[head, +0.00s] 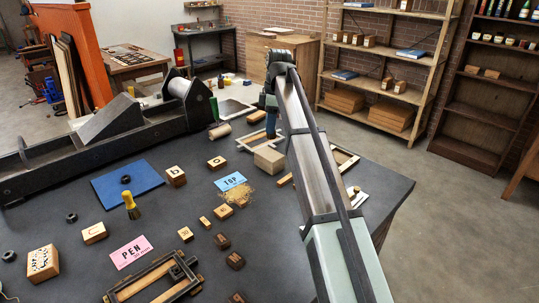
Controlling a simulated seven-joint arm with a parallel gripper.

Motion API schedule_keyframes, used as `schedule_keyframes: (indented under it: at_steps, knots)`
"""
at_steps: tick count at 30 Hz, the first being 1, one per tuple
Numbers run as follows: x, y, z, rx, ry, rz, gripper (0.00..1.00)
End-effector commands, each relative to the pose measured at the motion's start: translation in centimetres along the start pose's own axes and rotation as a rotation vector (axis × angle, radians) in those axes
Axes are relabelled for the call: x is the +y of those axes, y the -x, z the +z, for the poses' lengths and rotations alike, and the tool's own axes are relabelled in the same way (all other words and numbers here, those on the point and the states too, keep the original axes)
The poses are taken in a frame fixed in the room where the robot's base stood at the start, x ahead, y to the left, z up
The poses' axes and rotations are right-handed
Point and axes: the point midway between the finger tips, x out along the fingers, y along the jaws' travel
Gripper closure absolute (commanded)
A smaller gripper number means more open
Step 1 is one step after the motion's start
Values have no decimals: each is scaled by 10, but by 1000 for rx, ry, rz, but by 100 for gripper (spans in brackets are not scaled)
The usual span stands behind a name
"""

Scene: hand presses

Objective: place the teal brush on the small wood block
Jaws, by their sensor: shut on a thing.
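My gripper (270,110) is at the far end of my arm, above the table behind the plain wood block. It is small in the head view and partly hidden by my arm. A narrow blue-teal thing, which looks like the teal brush (271,126), hangs upright below it, and the gripper is shut on it. The plain pale wood block (269,160) stands on the table just in front of and below the brush. I cannot tell from this view whether the brush's lower end touches anything.
The dark table (300,230) also bears a long press (110,125), a wooden frame (260,138), a roller (220,131), several letter blocks (176,177), a yellow-handled tool (131,206), a blue pad (127,184) and a straw-coloured pile (238,193).

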Motion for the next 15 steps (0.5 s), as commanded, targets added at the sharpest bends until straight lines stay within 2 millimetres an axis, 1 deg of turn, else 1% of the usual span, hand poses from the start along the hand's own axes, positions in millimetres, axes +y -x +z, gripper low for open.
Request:
schedule_keyframes:
  at_steps: [1, 3, 5, 10, 15]
  knots:
    - [16, 6, -3, 0, -4, 3, 100]
    - [26, 9, -5, 1, -9, 7, 100]
    - [32, 12, -6, 1, -14, 10, 100]
    - [38, 10, -7, 4, -35, 24, 100]
    - [37, -8, -4, 4, -44, 24, 100]
